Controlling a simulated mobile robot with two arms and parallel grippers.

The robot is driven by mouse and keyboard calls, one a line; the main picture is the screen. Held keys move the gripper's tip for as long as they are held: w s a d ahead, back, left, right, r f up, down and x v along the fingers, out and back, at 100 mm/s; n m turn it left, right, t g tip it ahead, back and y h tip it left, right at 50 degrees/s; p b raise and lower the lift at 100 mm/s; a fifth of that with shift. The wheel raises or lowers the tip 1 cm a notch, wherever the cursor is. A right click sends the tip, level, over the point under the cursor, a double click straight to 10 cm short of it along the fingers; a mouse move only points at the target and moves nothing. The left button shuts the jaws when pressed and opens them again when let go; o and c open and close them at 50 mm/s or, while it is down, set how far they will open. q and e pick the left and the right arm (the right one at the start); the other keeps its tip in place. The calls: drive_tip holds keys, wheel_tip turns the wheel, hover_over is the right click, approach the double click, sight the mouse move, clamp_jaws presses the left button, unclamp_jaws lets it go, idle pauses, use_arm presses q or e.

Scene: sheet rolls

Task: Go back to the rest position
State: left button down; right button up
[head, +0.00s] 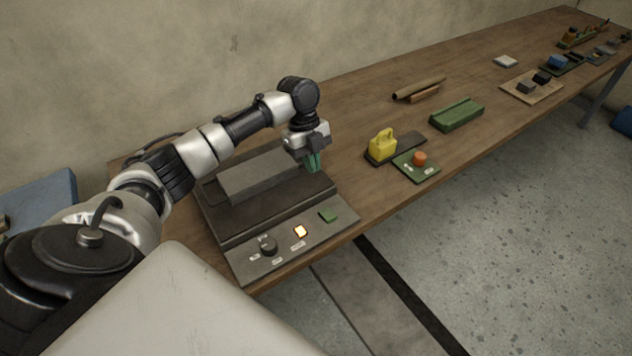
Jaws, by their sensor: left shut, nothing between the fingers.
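My left arm comes in from the left and reaches over a dark grey machine (230,217) on the near end of the wooden table. My left gripper (314,163) points down above the machine's right side, with green fingertips shut and nothing between them. The machine has a long grey raised block (258,175) on top. My right gripper is not in view.
Right of the machine are a yellow block with a handle (382,144), an orange knob (420,158) on a green plate (408,174), a green channel block (457,114) and brown rolls (419,87). More items stand at the table's far end. The floor (500,220) in front is clear.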

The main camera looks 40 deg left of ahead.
use_arm(q)
drive_tip(key=shift+w+a+r, duration=0.1)
drive_tip(key=shift+a+r, duration=0.45)
drive_tip(key=shift+a, duration=0.05)
drive_tip(key=shift+d, duration=0.1)
